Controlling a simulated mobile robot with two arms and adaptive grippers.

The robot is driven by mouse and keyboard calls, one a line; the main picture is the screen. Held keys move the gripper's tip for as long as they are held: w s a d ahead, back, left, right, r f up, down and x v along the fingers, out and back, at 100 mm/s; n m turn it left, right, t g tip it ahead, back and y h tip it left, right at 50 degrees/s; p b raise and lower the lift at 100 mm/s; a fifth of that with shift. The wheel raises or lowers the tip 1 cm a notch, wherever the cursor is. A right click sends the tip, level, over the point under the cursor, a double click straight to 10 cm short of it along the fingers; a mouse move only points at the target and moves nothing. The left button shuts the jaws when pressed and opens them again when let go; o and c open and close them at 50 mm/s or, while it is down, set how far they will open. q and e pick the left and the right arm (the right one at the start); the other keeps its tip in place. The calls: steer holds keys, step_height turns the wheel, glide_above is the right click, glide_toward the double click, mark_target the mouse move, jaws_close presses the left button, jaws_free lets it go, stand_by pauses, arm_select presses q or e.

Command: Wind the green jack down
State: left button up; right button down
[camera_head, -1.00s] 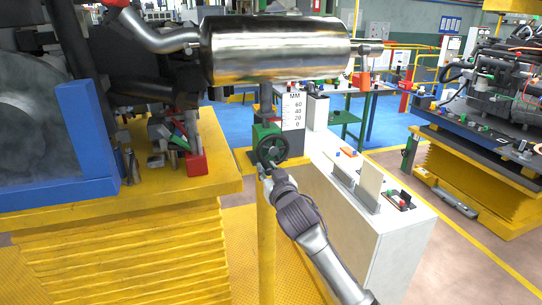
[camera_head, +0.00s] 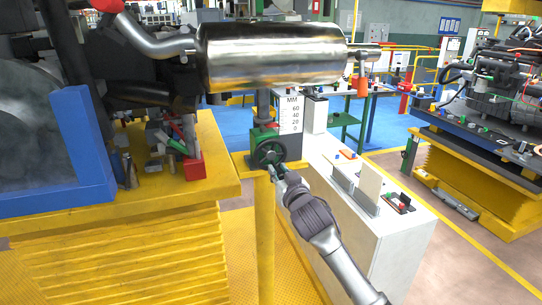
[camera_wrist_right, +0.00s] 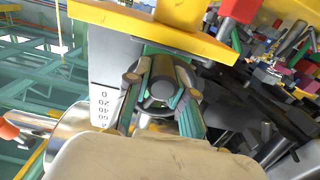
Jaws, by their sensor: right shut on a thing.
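The green jack (camera_head: 262,135) stands on a yellow stand, with a dark handwheel (camera_head: 270,152) on its front. Its post rises to the underside of a shiny metal muffler (camera_head: 270,54). A white millimetre scale (camera_head: 291,113) stands beside the post; I cannot read a clear pointer on it. My right gripper (camera_head: 278,173) is shut at the lower edge of the handwheel. In the right wrist view the gripper (camera_wrist_right: 160,108) has its fingers on both sides of a dark part of the wheel; the exact contact is partly hidden. My left gripper is not in view.
A yellow lift table (camera_head: 110,212) with loose parts is at left. A white cabinet (camera_head: 385,240) stands close to the right of my arm. Another yellow lift (camera_head: 465,185) with an engine is at far right. Open floor lies between cabinet and lift.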

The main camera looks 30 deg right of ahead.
steer(key=shift+s+d+r+t+p, duration=0.1)
steer(key=shift+d+r+t+p, duration=0.1)
steer(key=shift+d+r, duration=0.25)
steer(key=shift+s+d+r+t+p, duration=0.1)
steer(key=shift+d+r+p, duration=0.1)
steer(key=shift+r, duration=0.45)
steer(key=shift+d+f, duration=0.1)
steer(key=shift+d, duration=0.05)
